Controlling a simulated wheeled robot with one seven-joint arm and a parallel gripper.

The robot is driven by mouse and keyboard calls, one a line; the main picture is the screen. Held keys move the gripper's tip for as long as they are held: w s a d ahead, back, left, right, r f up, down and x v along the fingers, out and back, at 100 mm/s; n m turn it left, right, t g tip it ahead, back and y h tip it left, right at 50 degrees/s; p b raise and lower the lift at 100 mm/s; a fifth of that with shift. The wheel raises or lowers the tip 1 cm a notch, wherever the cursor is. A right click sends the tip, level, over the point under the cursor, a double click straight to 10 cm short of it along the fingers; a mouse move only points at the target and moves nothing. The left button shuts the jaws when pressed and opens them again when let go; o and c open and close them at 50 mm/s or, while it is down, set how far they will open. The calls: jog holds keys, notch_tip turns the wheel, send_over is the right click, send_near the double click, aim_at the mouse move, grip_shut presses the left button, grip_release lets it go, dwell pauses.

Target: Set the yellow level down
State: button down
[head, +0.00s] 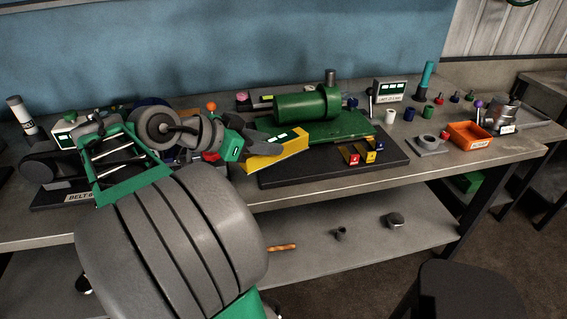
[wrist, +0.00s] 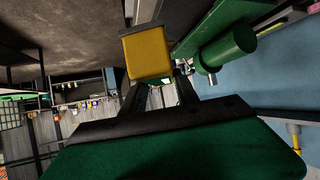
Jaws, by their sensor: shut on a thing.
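The yellow level (head: 277,149) is a long yellow bar with a pale marking on its upper edge. In the head view it points right from my gripper (head: 246,148), in front of the left end of the green machine. The wrist view shows the yellow level (wrist: 148,55) end-on, as a yellow block beyond the dark fingers of my gripper (wrist: 158,92). My gripper is shut on it. My arm hides part of the bench to the left. I cannot tell whether the level touches anything below it.
A green cylindrical machine (head: 307,104) stands on a black base plate (head: 383,163) beside the level. Red, yellow and blue small blocks (head: 363,153) sit on the plate's front. An orange tray (head: 469,135) and a grey ring part (head: 428,145) lie right. The bench front (head: 330,192) has bare room.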

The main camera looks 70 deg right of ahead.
jog(key=d+f+b, duration=0.1)
jog(key=b, duration=0.1)
jog(key=d+f+b, duration=0.1)
jog(key=b, duration=0.1)
jog(key=shift+s+d+f, duration=0.3)
jog(key=shift+f, duration=0.05)
jog(key=d+f, duration=0.2)
jog(key=d, duration=0.1)
jog(key=d+f, duration=0.2)
jog(key=d, duration=0.2)
jog(key=s+d+f, duration=0.1)
jog(key=d+f, duration=0.2)
jog(key=shift+d, duration=0.4)
notch_tip(320, 180, down, 3)
jog(key=shift+d+r, duration=0.1)
jog(key=shift+d, duration=0.05)
jog(key=shift+f+b, duration=0.3)
jog(key=shift+f, duration=0.1)
jog(key=c, duration=0.9)
grip_release()
